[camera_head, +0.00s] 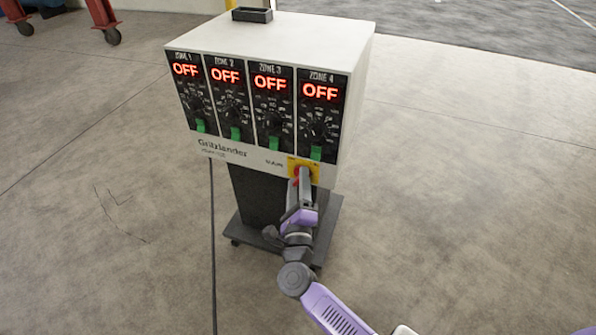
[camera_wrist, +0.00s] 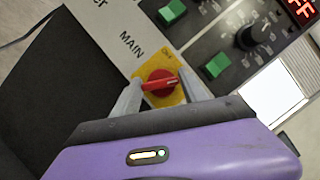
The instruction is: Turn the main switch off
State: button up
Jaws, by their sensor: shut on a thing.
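The main switch is a red rotary knob on a yellow plate, low on the front of the white controller box. In the wrist view the knob (camera_wrist: 161,84) sits between my two grey fingers, beside the word MAIN. Its raised bar lies nearly level in that view. The yellow plate (camera_wrist: 172,66) carries small lettering, partly hidden. My gripper (camera_wrist: 157,77) is shut on the knob. In the head view my gripper (camera_head: 301,182) reaches up to the yellow plate (camera_head: 317,171) and covers most of the switch; a bit of red (camera_head: 295,177) shows.
The controller box (camera_head: 345,110) has several zone panels, each reading OFF in red, with black dials and green rocker switches (camera_head: 274,143). It stands on a dark wheeled base (camera_head: 325,215). A black cable (camera_head: 212,260) hangs at the left. The surrounding concrete floor is clear.

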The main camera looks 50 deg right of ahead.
jog(key=shift+r+n+g+y+p, duration=0.1)
jog(key=shift+n+g+y+p, duration=0.55)
jog(key=shift+n+p, duration=2.5)
jog(key=shift+n+g+y+p, duration=0.65)
jog(key=shift+n+p, duration=0.55)
jog(key=shift+p, duration=3.9)
jog(key=shift+r+n+g+y+p, duration=0.1)
jog(key=shift+n+g+y+p, duration=0.5)
jog(key=shift+n+p, duration=2.55)
jog(key=shift+f+m+g+p, duration=0.15)
jog(key=shift+m+g+p, duration=0.15)
jog(key=shift+m+p, duration=0.7)
jog(key=o, duration=1.4)
jog(key=shift+a, duration=0.1)
